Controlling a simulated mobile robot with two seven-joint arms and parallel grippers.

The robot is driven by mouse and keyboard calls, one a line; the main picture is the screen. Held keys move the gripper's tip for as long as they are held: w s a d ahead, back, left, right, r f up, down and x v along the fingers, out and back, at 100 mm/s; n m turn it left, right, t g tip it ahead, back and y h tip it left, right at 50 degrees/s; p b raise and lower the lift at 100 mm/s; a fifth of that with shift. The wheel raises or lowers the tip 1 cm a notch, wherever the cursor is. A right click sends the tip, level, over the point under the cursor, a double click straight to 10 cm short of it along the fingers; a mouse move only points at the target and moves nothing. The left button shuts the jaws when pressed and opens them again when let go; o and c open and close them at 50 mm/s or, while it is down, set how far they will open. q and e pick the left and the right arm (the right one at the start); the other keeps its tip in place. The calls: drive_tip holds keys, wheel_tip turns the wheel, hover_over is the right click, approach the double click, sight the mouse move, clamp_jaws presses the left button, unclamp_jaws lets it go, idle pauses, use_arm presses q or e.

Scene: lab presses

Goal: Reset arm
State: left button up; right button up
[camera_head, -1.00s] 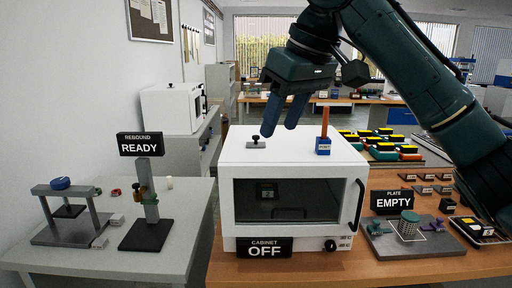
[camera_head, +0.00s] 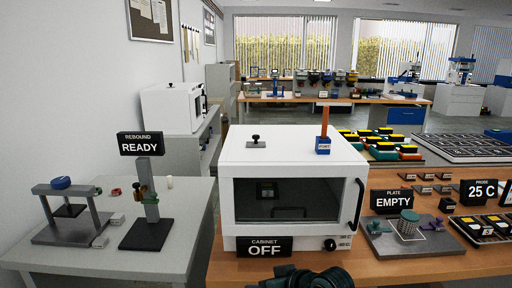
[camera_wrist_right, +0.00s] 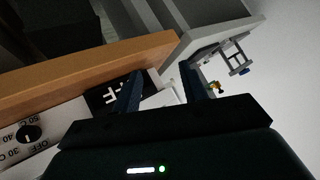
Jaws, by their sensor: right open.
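My right gripper (camera_wrist_right: 159,72) shows in the right wrist view with its two blue fingers apart and nothing visible between them. In the head view only a dark green part of my arm (camera_head: 305,278) shows at the bottom edge, in front of the cabinet; its fingers are hidden there. The white cabinet (camera_head: 290,150) stands on the wooden bench with its door shut and its sign (camera_head: 264,248) reading OFF. My left gripper is in neither view.
An orange rod in a blue block (camera_head: 323,140) stands on the cabinet top. Left, a grey table holds the rebound stand (camera_head: 149,205) with a READY sign. Right, the plate stand (camera_head: 408,225) reads EMPTY, near a 25 C probe sign (camera_head: 482,192).

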drive_tip(key=s+d+f+t+h, duration=0.1)
drive_tip(key=s+d+f, duration=0.3)
drive_tip(key=s, duration=0.3)
drive_tip(key=s+d+f+m+t+h, duration=0.1)
drive_tip(key=s+d+f+h, duration=0.1)
drive_tip(key=s+d+f, duration=0.2)
drive_tip(key=s+d+f+m+t+h, duration=0.1)
drive_tip(key=s+d+f, duration=0.4)
drive_tip(key=s, duration=0.6)
wheel_tip(320, 180, down, 2)
drive_tip(key=shift+s+f+h, duration=0.15)
drive_tip(key=shift+s+h, duration=0.1)
drive_tip(key=shift+h, duration=0.05)
drive_tip(key=shift+d, duration=0.1)
